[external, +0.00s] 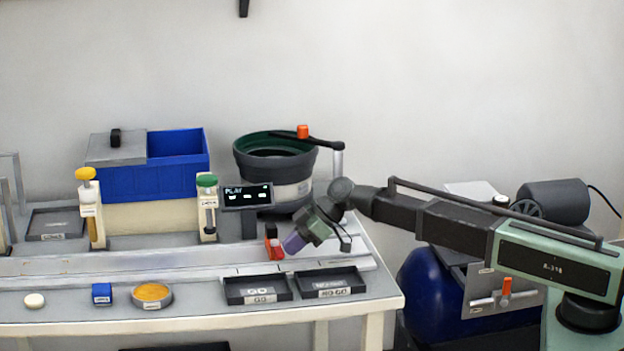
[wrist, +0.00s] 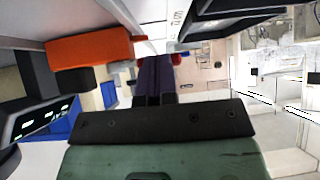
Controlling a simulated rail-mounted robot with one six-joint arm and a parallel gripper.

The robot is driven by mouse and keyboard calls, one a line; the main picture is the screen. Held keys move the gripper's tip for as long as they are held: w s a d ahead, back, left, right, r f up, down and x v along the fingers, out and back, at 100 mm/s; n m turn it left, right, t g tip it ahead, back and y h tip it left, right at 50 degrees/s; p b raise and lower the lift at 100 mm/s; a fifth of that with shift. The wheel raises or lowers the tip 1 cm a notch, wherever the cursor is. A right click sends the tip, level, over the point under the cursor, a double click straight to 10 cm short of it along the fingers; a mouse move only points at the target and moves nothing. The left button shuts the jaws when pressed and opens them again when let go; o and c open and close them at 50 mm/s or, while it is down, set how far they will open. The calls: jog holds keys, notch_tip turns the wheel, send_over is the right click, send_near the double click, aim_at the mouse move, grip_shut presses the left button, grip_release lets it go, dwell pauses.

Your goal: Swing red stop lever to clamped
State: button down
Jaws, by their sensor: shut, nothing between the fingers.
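The red stop lever (external: 275,248) stands at the rail on the bench, with a black part on top. In the wrist view a large orange-red block (wrist: 90,48) with a black piece below it, likely the same lever, lies left of my fingers. My gripper (external: 293,243) points down and left just right of the lever, its purple-grey fingers close to it. Contact cannot be told. In the wrist view the fingers (wrist: 155,80) are together with nothing between them. Whether the lever is at its clamped position cannot be read.
The GO tray (external: 258,300) and NO-GO tray (external: 331,293) lie in front of the rail. The display (external: 247,195) and black bowl feeder (external: 272,175) stand close behind my gripper. A green-capped post (external: 207,215) is farther left. The rail's left stretch is clear.

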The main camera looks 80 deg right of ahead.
jog(key=shift+w+a+r, duration=0.1)
jog(key=shift+w+a, duration=0.1)
jog(key=shift+s+d, duration=0.15)
jog(key=shift+d, duration=0.45)
jog(key=shift+s, duration=0.25)
jog(key=s, duration=0.1)
jog(key=s+d, duration=0.1)
jog(key=s, duration=0.1)
jog(key=shift+d, duration=0.25)
jog(key=p+v, duration=0.6)
jog(key=v, duration=0.4)
jog(key=shift+s+p, duration=0.25)
jog(key=shift+p, duration=0.1)
jog(key=shift+a, duration=0.15)
